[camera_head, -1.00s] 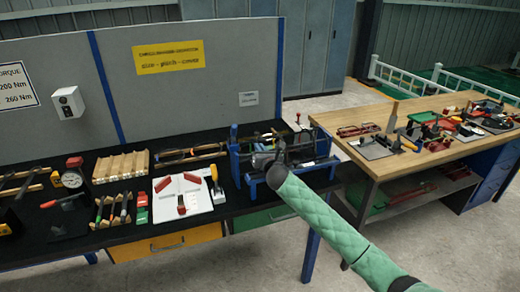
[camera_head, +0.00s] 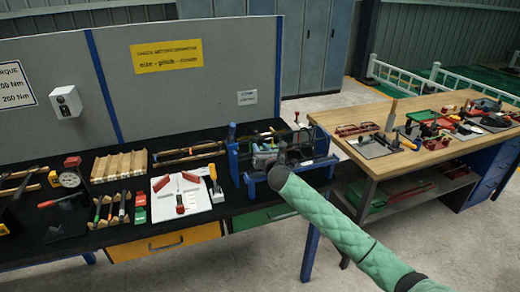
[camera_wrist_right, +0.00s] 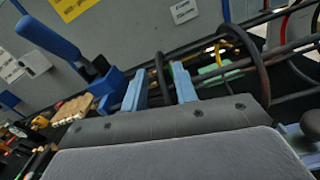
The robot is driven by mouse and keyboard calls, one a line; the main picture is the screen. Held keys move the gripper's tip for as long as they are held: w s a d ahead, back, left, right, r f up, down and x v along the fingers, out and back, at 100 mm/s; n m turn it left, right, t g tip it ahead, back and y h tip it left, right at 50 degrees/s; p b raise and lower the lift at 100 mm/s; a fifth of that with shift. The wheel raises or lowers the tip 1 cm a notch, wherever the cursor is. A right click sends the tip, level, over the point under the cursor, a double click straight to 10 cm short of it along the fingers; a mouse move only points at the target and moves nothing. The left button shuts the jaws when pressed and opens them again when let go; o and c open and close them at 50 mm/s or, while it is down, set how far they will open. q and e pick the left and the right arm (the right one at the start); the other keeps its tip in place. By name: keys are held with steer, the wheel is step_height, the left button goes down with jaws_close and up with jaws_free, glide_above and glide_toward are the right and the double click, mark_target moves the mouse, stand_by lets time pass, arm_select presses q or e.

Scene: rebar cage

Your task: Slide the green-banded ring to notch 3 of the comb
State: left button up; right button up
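The rebar cage (camera_head: 262,158) sits in a blue stand at the right end of the black bench. My right gripper (camera_head: 281,158) is at its front, mostly hidden by my wrist. In the right wrist view, its two light blue fingers (camera_wrist_right: 158,86) are apart, with a thin dark ring (camera_wrist_right: 161,72) between them; contact is unclear. A larger dark ring (camera_wrist_right: 262,62) stands around the dark bars to the right. A light green patch (camera_wrist_right: 218,72) shows behind the bars; I cannot tell whether it is the ring's band. The comb's notches cannot be made out. My left gripper is out of view.
A blue upright with a handle (camera_wrist_right: 60,42) stands left of the fingers. Left on the bench are a white board (camera_head: 190,205), a wooden rack (camera_head: 118,165) and tools. A wooden table (camera_head: 400,160) with tools stands right. Floor shows between them.

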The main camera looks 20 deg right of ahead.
steer(key=s+b, duration=0.1)
steer(key=s, duration=0.4)
steer(key=shift+d+f+b, duration=0.1)
steer(key=shift+f+b, duration=0.1)
steer(key=shift+b, duration=0.15)
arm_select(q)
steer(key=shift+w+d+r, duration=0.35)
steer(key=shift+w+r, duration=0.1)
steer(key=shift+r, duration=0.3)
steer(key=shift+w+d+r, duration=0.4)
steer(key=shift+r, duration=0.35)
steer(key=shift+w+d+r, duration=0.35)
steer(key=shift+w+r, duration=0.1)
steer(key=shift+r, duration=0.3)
arm_select(e)
steer(key=shift+s+r, duration=0.15)
steer(key=shift+s, duration=0.65)
